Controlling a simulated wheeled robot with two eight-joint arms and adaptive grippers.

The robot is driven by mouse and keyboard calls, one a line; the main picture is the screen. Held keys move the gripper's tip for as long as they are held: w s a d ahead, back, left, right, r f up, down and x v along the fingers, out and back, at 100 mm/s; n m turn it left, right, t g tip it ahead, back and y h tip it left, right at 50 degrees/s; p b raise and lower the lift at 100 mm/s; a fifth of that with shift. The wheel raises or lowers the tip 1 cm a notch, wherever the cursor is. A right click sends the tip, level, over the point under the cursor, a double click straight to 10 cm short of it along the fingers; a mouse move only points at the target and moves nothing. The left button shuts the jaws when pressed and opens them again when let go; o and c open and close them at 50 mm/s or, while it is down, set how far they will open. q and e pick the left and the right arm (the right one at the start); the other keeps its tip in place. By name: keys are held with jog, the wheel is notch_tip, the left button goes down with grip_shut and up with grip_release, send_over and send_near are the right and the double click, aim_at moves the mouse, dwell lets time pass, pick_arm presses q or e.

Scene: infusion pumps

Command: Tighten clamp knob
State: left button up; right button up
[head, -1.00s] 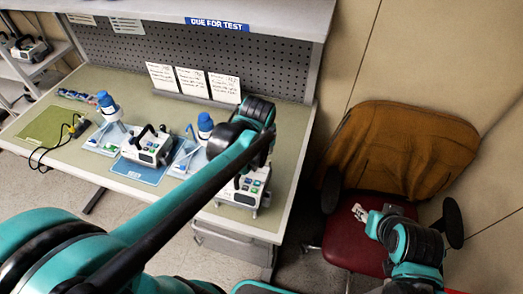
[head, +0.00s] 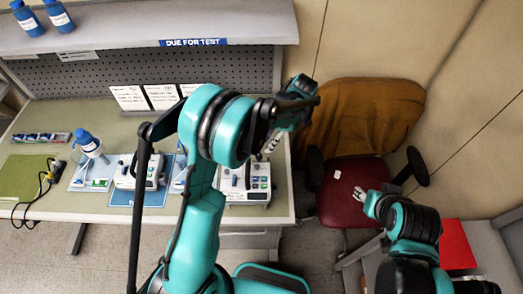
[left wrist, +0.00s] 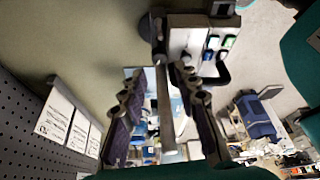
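The right-hand infusion pump (head: 258,192) stands near the right end of the bench, a white-grey box with coloured buttons. In the left wrist view the pump (left wrist: 198,38) is ahead of the fingers, with a dark round knob-like part (left wrist: 151,28) at its side. My left gripper (head: 270,146) is above and just behind the pump. Its fingers show spread apart in the left wrist view (left wrist: 158,72), with a grey bar (left wrist: 163,105) visible between them; I cannot tell whether they touch it. My right gripper (head: 360,196) is in front of the chair, its fingers too small to judge.
A second pump (head: 136,172) sits on a blue mat (head: 124,198) left of my left arm. A blue-capped bottle (head: 88,143), a green mat (head: 24,178) and a cable are further left. Cards (head: 162,96) stand at the back. A red chair (head: 345,190) is right of the bench.

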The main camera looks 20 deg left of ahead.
aim_at(260, 155)
pick_arm(q)
jog(key=x, duration=0.7)
grip_shut()
